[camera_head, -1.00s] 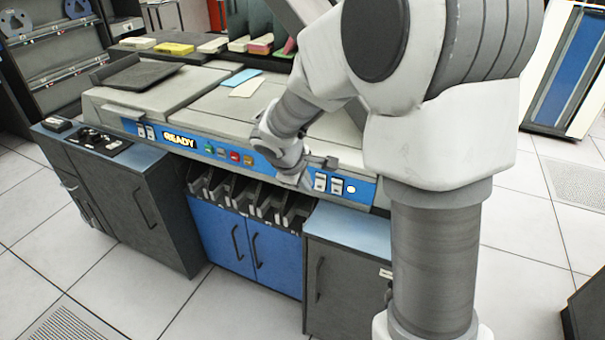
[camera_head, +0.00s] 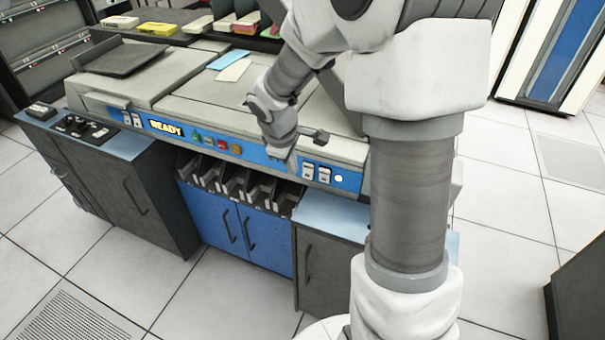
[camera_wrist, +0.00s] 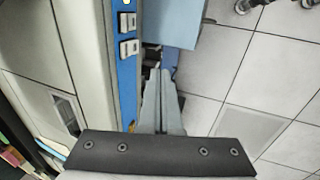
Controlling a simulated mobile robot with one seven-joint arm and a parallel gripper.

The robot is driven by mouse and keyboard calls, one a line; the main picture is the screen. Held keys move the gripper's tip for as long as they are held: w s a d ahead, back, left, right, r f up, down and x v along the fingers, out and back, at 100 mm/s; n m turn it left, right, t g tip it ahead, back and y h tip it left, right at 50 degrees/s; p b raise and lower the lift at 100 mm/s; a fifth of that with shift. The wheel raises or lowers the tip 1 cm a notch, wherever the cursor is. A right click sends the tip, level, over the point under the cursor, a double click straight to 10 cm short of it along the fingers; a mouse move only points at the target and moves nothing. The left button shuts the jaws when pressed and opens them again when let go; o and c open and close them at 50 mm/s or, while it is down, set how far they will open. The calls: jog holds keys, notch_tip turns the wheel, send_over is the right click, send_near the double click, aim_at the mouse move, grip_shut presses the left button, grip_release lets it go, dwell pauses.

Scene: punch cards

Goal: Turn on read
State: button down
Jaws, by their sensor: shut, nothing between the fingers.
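A blue control panel strip (camera_head: 270,158) runs along the front of the grey card machine. Near its right end are two white rocker switches, a left one (camera_head: 309,171) and a right one (camera_head: 324,174), with a round white light (camera_head: 339,178) beside them. In the wrist view the two switches (camera_wrist: 127,21) (camera_wrist: 129,47) show at the upper left. Labels are too small to read. My gripper (camera_head: 291,167) is just left of these switches, close to the panel. In the wrist view its fingers (camera_wrist: 162,75) are together and empty, beside the panel; contact cannot be told.
A lit READY sign (camera_head: 166,127), two more switches (camera_head: 131,119) and coloured buttons, including a red one (camera_head: 222,146), sit further left on the panel. Card bins (camera_head: 235,185) are below it. A blue-topped cabinet (camera_head: 330,212) stands below right. Tiled floor is clear in front.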

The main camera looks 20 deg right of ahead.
aim_at(305, 175)
jog(key=b+x, duration=0.3)
jog(key=x, duration=0.7)
jog(key=shift+f, duration=0.1)
jog(key=shift+w+d+f, duration=0.15)
jog(key=shift+w+d, duration=1.3)
jog(key=b, duration=0.2)
jog(key=shift+w+f+b, duration=0.1)
jog(key=shift+f+b, duration=0.2)
jog(key=shift+f, duration=0.1)
jog(key=shift+d+r+t+h, duration=0.15)
jog(key=shift+r+t+h, duration=0.15)
